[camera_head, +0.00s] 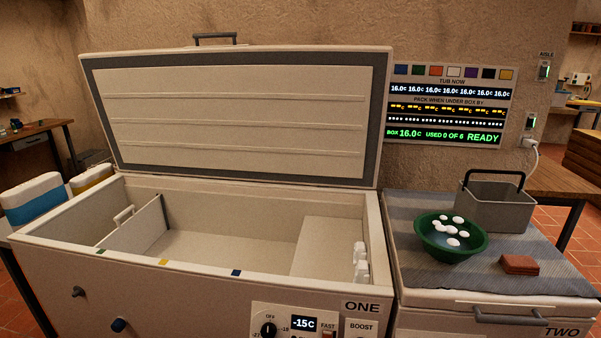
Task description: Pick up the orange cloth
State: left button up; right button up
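A folded orange-brown cloth (519,264) lies flat on the grey mat (412,208) that covers the closed lid of the chest marked TWO, at the right. It is right of and nearer than a green bowl (422,238) and in front of a grey basket (497,210), apart from both. Nothing covers it. Neither of my grippers shows in the head view.
The chest freezer marked ONE (200,280) stands open at left, its raised lid (235,115) behind it. The bowl holds several white pieces. A wall display (449,103) hangs behind. The mat around the cloth is clear.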

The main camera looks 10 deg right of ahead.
aim_at(512, 264)
jog(key=z, duration=1.7)
